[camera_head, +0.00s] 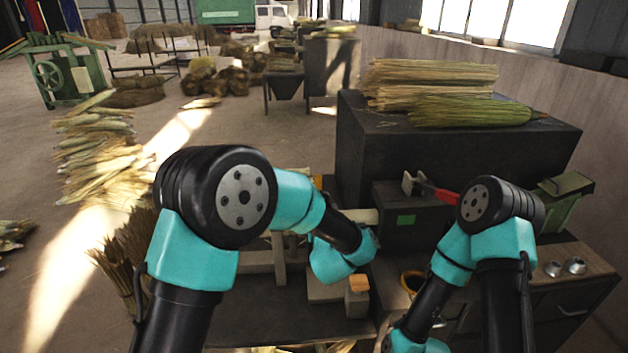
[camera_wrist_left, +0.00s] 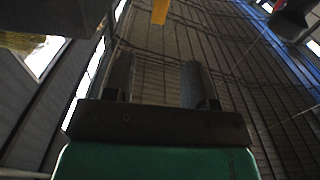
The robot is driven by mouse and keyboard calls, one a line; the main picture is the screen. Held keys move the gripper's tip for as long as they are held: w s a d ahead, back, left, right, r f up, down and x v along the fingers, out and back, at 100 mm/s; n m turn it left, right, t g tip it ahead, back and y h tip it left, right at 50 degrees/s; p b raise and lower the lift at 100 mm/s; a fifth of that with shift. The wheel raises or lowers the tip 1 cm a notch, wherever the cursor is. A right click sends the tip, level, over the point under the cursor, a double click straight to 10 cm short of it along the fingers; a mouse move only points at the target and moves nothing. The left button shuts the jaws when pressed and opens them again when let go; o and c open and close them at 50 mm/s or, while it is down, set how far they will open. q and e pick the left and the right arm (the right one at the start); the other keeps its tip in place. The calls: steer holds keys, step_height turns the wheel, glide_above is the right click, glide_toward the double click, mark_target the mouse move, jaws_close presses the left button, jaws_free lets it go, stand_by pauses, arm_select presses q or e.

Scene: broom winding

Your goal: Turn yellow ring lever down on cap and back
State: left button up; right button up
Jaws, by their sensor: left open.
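A small yellow-orange ring (camera_head: 403,282) shows on the workbench, left of my right forearm and partly hidden by it. I cannot tell whether it is the ring lever, and I cannot make out a cap. A yellow strip (camera_wrist_left: 160,11) hangs into the top of the left wrist view, ahead of the fingers. My left gripper (camera_wrist_left: 158,82) is open, its two dark fingers apart with nothing between them. In the head view its fingers are hidden behind my left wrist. My right arm runs out at the bottom edge, and its gripper is out of view.
A dark cabinet (camera_head: 375,145) carries straw bundles (camera_head: 430,83) at the back. A red-handled tool (camera_head: 436,190) lies on a dark box with a green label (camera_head: 405,219). An orange-topped block (camera_head: 358,284) stands below my left wrist. Two metal cups (camera_head: 574,266) sit at right.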

mark_target(318, 184)
arm_select(q)
steer(key=w, duration=1.7)
steer(key=shift+w+a, duration=0.2)
steer(key=shift+a, duration=0.05)
steer(key=shift+c, duration=0.2)
jaws_close()
